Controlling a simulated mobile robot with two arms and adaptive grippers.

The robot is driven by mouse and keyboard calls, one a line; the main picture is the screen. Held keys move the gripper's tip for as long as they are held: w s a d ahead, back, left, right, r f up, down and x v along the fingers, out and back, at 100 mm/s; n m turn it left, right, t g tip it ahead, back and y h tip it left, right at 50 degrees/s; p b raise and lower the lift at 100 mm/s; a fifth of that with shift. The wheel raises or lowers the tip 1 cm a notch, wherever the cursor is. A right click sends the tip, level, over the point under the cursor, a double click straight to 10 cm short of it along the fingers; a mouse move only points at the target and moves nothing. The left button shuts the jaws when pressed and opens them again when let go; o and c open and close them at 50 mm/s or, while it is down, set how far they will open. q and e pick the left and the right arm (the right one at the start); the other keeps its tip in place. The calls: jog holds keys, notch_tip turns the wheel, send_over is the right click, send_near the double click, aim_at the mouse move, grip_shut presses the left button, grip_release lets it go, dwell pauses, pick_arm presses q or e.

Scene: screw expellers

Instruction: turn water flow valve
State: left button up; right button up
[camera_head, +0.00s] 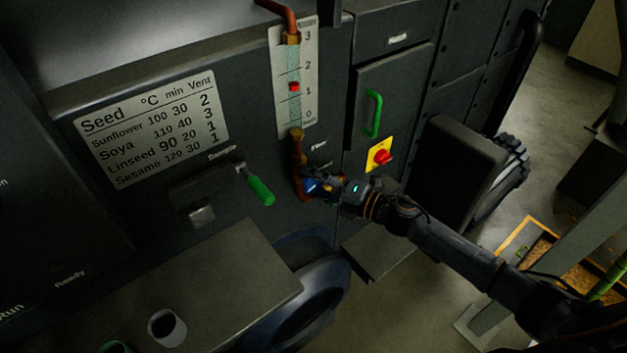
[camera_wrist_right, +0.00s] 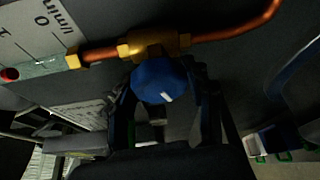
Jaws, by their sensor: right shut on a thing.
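The water flow valve is a blue round knob with a white mark (camera_wrist_right: 162,82) on a brass body (camera_wrist_right: 155,44) in the right wrist view. In the head view the blue knob (camera_head: 312,186) shows below the flow gauge, mostly covered by my gripper. My right gripper (camera_head: 318,185) is at the knob, and its fingers stand on both sides of it in the wrist view (camera_wrist_right: 165,100), shut on it. The flow gauge (camera_head: 308,70) is a pale scale with a red float (camera_head: 294,87) near 1. My left gripper is not in view.
A green sample lever (camera_head: 261,191) is left of the valve. A red-yellow switch (camera_head: 380,156) and a green hatch handle (camera_head: 373,114) are to the right. A seed table plate (camera_head: 150,128) is on the left. A grey table (camera_head: 215,285) with a cup (camera_head: 166,327) stands below.

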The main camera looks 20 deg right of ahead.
dwell(0.3)
jog(key=o, duration=1.2)
jog(key=shift+a, duration=0.1)
jog(key=v, duration=1.2)
